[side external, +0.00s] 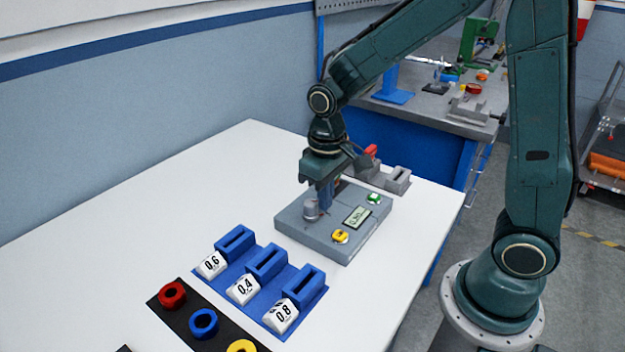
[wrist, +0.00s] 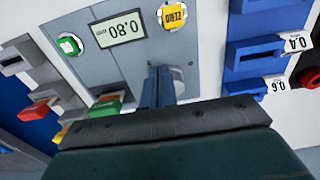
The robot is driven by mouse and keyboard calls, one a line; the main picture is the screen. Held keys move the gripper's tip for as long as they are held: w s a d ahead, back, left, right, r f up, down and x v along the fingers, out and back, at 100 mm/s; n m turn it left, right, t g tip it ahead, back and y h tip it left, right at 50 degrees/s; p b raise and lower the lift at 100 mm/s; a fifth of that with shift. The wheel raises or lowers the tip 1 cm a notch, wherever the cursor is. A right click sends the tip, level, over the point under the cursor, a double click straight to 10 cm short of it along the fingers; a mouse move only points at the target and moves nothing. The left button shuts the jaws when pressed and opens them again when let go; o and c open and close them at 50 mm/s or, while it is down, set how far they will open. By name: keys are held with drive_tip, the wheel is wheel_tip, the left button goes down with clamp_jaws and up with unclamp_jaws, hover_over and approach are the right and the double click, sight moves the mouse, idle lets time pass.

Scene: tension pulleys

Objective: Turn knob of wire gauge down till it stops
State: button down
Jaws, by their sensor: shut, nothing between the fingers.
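The wire gauge (side external: 285,222) is a grey box on the white table, with a small display (side external: 357,217), a yellow button (side external: 340,236) and a green button (side external: 374,198). In the wrist view the gauge (wrist: 200,45) is upside down and its display (wrist: 119,29) appears to read 0.80. The grey round knob (side external: 311,210) is on the gauge top; the wrist view shows part of the knob (wrist: 179,82) behind my fingers. My gripper (side external: 325,207) points down, shut and empty, right beside the knob. I cannot tell whether it touches the knob.
A blue rack (side external: 262,292) with slots labelled 0.6, 0.4 and 0.8 stands in front of the gauge. A black strip (side external: 216,332) holds red, blue and yellow rings. Grey slotted blocks (side external: 397,180) stand behind the gauge. The table's left side is clear.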

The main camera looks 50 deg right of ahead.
drive_tip(key=shift+w+a, duration=0.15)
drive_tip(key=shift+w, duration=0.2)
idle(0.6)
drive_tip(key=shift+a+r, duration=0.1)
drive_tip(key=shift+a, duration=0.5)
drive_tip(key=shift+a, duration=0.5)
idle(0.5)
drive_tip(key=shift+s+a, duration=0.1)
drive_tip(key=shift+s+a, duration=0.1)
drive_tip(key=shift+s, duration=0.1)
idle(0.3)
drive_tip(key=shift+s, duration=0.1)
wheel_tip(320, 180, up, 6)
drive_tip(key=shift+f, duration=0.1)
idle(0.7)
